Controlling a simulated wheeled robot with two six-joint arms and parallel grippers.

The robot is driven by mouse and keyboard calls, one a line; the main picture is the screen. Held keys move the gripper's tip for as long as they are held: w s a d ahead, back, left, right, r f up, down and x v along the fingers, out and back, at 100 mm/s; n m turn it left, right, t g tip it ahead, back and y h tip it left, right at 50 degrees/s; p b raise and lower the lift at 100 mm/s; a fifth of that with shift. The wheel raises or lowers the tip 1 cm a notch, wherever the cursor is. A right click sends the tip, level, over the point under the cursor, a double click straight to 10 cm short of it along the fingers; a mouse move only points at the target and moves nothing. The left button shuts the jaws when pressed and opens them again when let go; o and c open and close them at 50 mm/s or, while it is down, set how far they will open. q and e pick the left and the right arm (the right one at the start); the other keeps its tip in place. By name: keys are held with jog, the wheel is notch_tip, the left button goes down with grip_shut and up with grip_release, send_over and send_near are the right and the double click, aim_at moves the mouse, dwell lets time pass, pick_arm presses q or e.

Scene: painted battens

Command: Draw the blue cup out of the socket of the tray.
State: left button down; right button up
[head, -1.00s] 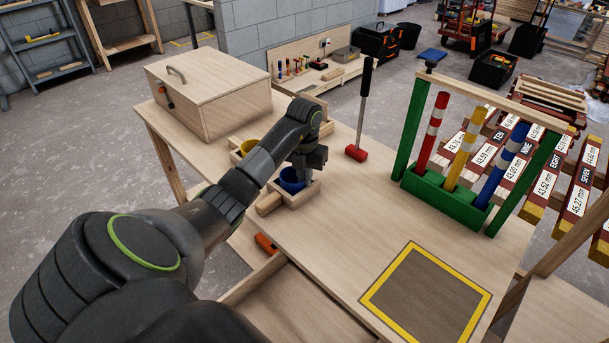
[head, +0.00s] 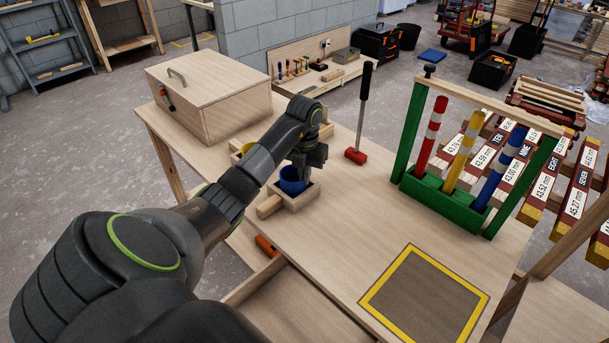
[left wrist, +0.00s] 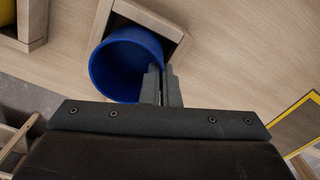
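The blue cup (head: 291,184) is at the near socket of the wooden tray (head: 303,201). In the left wrist view the blue cup (left wrist: 112,68) shows its open mouth, with the socket's wooden wall (left wrist: 150,17) behind it. My left gripper (head: 309,157) is at the cup's right rim. In the left wrist view its fingers (left wrist: 161,86) are close together with the cup's wall between them. The cup's base is hidden, so I cannot tell whether it is clear of the socket. My right gripper is not in view.
A yellow cup (head: 247,148) sits in another socket, partly behind my arm. A wooden box (head: 210,88) stands behind the tray. A red-headed mallet (head: 356,156) and a green rack (head: 445,200) with striped battens stand to the right. The bench between tray and yellow-edged square (head: 375,292) is clear.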

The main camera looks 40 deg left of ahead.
pick_arm(q)
jog(key=shift+r+p, duration=1.1)
jog(key=shift+r, duration=0.7)
jog(key=shift+r+p, duration=1.05)
jog(key=shift+r, duration=0.5)
jog(key=shift+f, duration=0.1)
